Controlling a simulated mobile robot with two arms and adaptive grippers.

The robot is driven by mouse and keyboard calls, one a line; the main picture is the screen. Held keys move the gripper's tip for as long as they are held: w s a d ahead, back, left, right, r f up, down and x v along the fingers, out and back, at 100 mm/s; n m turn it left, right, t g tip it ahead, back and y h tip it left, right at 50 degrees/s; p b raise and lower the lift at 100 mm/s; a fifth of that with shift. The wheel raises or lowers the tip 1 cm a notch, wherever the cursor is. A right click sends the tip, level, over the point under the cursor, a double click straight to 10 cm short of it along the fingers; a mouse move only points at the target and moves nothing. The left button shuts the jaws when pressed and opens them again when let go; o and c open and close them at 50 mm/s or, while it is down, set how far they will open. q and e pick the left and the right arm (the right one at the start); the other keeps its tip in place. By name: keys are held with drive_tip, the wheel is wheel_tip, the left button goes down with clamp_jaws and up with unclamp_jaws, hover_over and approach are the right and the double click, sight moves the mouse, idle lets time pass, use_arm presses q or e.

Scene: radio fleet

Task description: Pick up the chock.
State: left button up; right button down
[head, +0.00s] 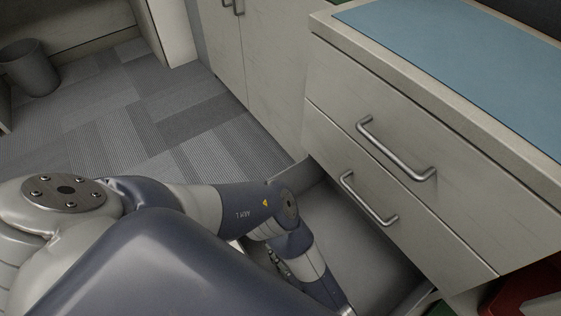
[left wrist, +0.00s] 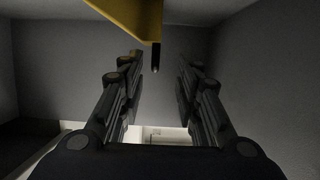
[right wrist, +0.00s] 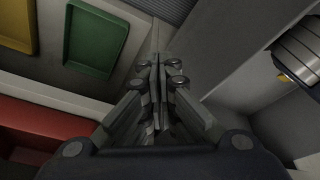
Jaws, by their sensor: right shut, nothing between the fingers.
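A yellow piece (left wrist: 112,14), which looks like the chock, shows at the top of the left wrist view. Only part of it is in the picture, and a thin dark part hangs from its right end. My left gripper (left wrist: 158,62) is open, its two dark fingers apart with the dark part between and beyond their tips. I cannot tell if they touch it. In the head view my left arm reaches down into a grey open drawer space, and the chock is not visible there. My right gripper (right wrist: 161,62) is shut and empty.
A blue mat (head: 455,50) covers the counter. A waste bin (head: 30,68) stands on the carpet. Green (right wrist: 95,42) and yellow (right wrist: 17,25) trays and a red one (right wrist: 45,125) lie near my right gripper.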

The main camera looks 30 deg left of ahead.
use_arm(q)
drive_tip(key=x, duration=0.3)
drive_tip(key=b+x, duration=0.1)
drive_tip(key=shift+w+a+r, duration=0.25)
drive_tip(key=shift+w, duration=0.2)
drive_tip(key=shift+w+a, duration=0.15)
drive_tip(key=shift+a, duration=0.15)
use_arm(e)
drive_tip(key=shift+w+a+f+t, duration=0.25)
drive_tip(key=shift+w+f+t, duration=0.2)
drive_tip(key=shift+w, duration=0.3)
use_arm(q)
clamp_jaws()
